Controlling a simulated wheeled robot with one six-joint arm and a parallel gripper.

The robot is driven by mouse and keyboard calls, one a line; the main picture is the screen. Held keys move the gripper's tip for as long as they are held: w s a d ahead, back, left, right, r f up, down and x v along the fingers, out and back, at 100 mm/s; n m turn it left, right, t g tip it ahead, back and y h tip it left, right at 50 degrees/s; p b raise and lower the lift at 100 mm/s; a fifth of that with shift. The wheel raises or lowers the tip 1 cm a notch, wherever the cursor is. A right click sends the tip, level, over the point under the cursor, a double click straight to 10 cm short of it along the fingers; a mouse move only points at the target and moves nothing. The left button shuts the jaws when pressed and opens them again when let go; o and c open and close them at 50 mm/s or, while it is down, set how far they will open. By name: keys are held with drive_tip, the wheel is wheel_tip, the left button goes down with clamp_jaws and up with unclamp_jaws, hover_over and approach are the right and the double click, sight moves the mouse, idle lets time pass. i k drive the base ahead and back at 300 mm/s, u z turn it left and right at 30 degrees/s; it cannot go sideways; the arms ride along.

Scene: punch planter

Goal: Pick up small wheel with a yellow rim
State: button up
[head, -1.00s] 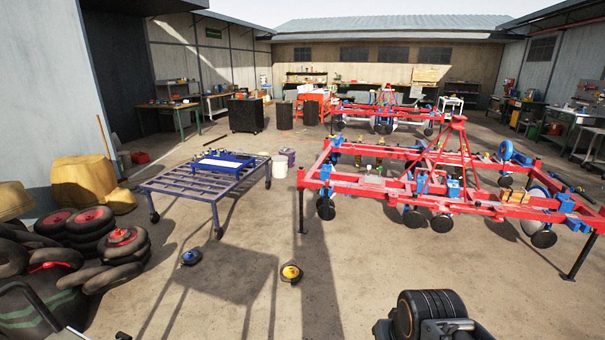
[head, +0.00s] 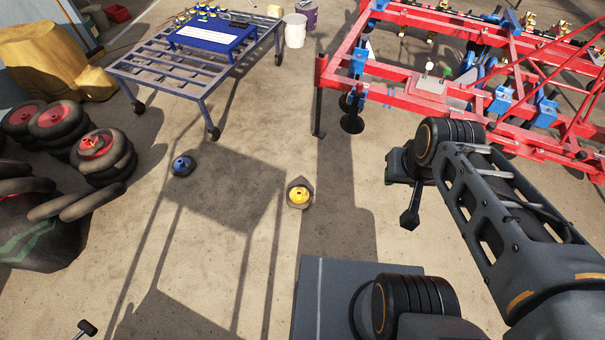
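The small wheel with a yellow rim (head: 299,196) lies flat on the concrete floor near the middle of the head view. Its dark tyre surrounds the yellow centre, and nothing touches it. A similar small wheel with a blue rim (head: 182,166) lies on the floor to its left. My arm enters from the lower right, and its dark end, which seems to be my gripper (head: 408,195), hangs to the right of the yellow-rimmed wheel, apart from it. The fingers cannot be made out, so open or shut does not show.
A slatted metal table (head: 150,76) on casters stands beyond the wheels, bearing a blue tray. A red farm implement frame (head: 390,88) fills the upper right. Stacked tyres with red rims (head: 55,120) lie at left. The floor around the yellow-rimmed wheel is clear.

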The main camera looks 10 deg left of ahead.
sight(295, 195)
drive_tip(key=i, duration=0.4)
drive_tip(key=u, duration=3.45)
drive_tip(key=i, duration=0.85)
drive_tip(key=z, duration=2.25)
drive_tip(key=i, duration=1)
drive_tip(key=u, duration=0.05)
